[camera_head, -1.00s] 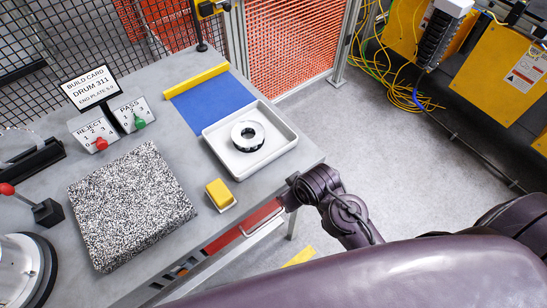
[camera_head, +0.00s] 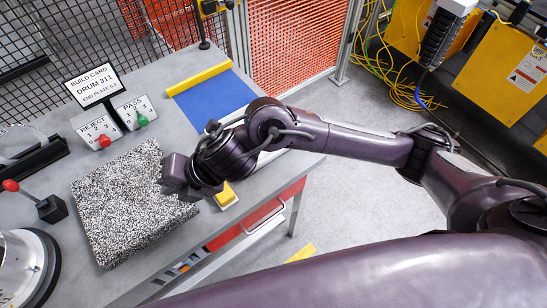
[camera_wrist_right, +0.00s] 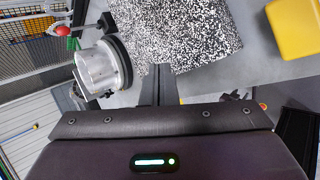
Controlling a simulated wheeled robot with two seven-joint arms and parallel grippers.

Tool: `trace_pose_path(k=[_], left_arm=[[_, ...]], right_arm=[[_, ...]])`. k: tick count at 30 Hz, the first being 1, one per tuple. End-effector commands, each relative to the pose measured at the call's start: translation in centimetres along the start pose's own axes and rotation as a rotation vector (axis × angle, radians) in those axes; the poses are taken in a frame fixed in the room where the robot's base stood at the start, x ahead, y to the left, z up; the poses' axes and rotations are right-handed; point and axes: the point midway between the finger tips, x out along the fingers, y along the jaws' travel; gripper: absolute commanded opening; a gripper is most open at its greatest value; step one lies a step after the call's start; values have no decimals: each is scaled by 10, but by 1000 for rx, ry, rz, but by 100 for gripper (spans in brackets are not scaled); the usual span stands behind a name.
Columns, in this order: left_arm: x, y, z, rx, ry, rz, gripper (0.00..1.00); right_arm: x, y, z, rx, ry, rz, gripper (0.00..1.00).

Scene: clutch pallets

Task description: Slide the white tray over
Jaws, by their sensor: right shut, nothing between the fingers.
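The white tray (camera_head: 264,163) is mostly hidden under my right arm in the head view; only a little of its pale near edge shows. The ring part seen in it earlier is hidden. My right gripper (camera_head: 174,178) is over the right side of the speckled slab (camera_head: 120,205), left of the tray and apart from it. In the right wrist view its dark fingers (camera_wrist_right: 157,84) are shut and empty, in front of the speckled slab (camera_wrist_right: 180,35). My left gripper is not in view.
A yellow block (camera_head: 226,193) sits by the table's near edge, close to my right wrist. A blue mat (camera_head: 212,103) with a yellow bar (camera_head: 198,78) lies behind the arm. REJECT (camera_head: 98,132) and PASS (camera_head: 136,112) dials and a red-knobbed lever (camera_head: 48,205) stand left.

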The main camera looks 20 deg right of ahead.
Motion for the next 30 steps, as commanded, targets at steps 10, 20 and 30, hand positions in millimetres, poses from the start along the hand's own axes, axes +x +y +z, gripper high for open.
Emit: trace_pose_path(k=[10,20,30], left_arm=[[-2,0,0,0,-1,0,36],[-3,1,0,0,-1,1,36],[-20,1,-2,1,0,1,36]], right_arm=[[-83,-141,65,-503,233,-560,0],[-145,-186,94,-528,327,-763,0],[-108,-226,88,-525,330,-765,0]])
